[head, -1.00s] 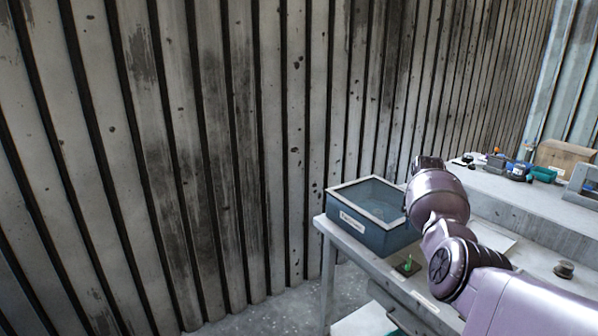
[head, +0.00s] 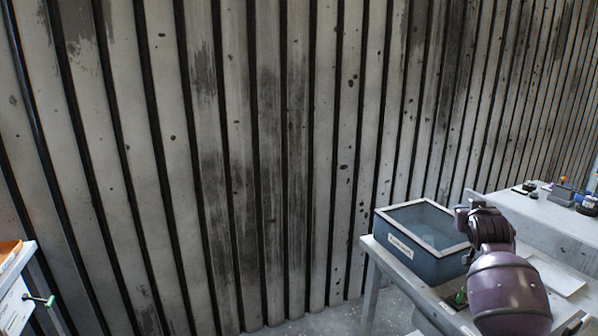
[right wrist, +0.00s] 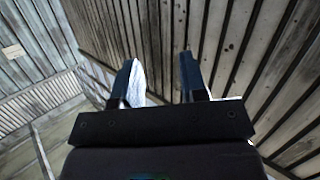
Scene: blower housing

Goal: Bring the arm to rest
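My right arm (head: 505,290) comes in at the lower right of the head view, beside the blue bin. Its dark far end stands close to the bin's right side; the fingers cannot be made out there. In the right wrist view my right gripper (right wrist: 159,62) has its two dark fingers apart with nothing between them. It faces the ribbed wall and the ceiling area. My left gripper is not in view.
The blue bin (head: 432,262) with a pale rim and a label stands on a grey table (head: 375,256). A small green-topped part (head: 460,296) lies near it. A higher bench (head: 545,215) holds several small items. An orange tray (head: 8,252) shows at far left. The ribbed wall (head: 250,150) stands behind.

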